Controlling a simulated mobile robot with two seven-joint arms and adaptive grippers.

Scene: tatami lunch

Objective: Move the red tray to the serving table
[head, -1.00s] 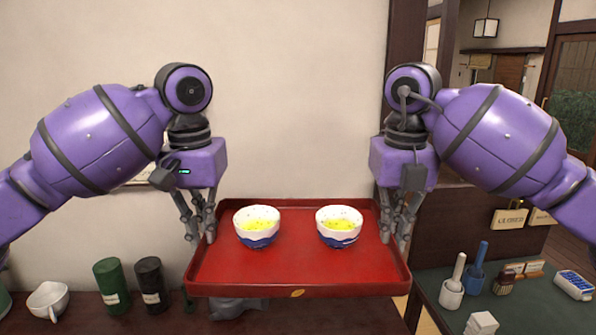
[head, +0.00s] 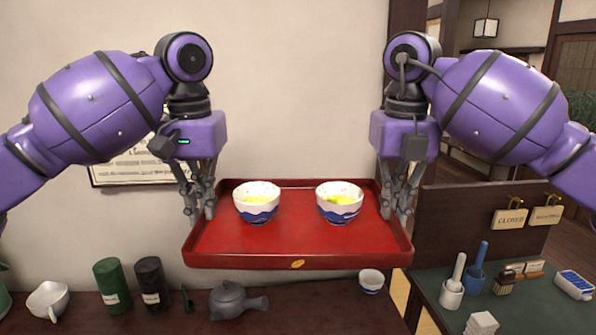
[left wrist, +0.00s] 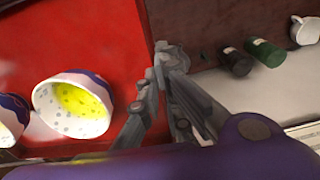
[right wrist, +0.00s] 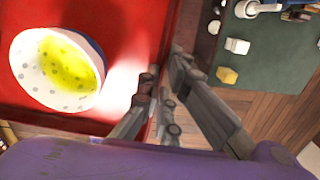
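The red tray (head: 300,245) is held up in the air between my two grippers, above the dark wooden counter. Two white and blue bowls with yellow contents stand upright on it, a left bowl (head: 257,203) and a right bowl (head: 340,203). My left gripper (head: 208,212) is shut on the tray's left rim; in the left wrist view its fingers (left wrist: 160,75) straddle the rim. My right gripper (head: 388,212) is shut on the right rim; the right wrist view shows its fingers (right wrist: 160,85) on either side of it. No serving table can be identified for certain.
A green-topped table (head: 530,310) with several items stands at right, beside a dark partition (head: 460,225).

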